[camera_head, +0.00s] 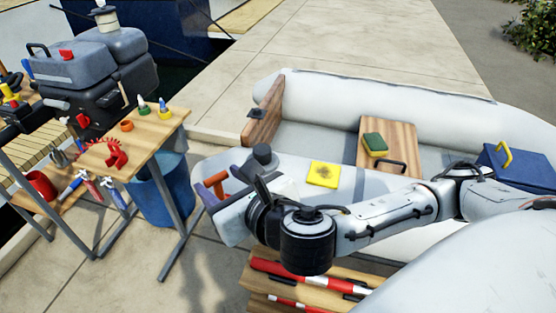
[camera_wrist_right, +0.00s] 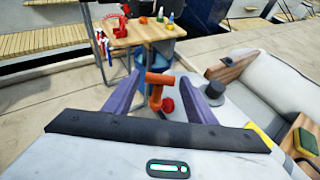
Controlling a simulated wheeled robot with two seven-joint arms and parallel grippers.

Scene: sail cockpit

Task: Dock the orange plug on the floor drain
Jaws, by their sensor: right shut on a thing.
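My right gripper (camera_head: 219,186) reaches over the dinghy's left side, with its purple fingers pointing left. It is shut on the orange plug (camera_head: 212,181), a T-shaped piece. In the right wrist view the plug (camera_wrist_right: 157,79) sits between the fingertips (camera_wrist_right: 160,77), its crossbar running side to side and its stem pointing down. It is held up in the air, clear of the bench. I cannot pick out the floor drain for certain in either view. My left gripper is not in view.
A wooden bench (camera_head: 163,128) with bottles and tools stands left, a blue bucket (camera_head: 165,195) under it. A dark grey capped post (camera_head: 263,156) stands near my gripper.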

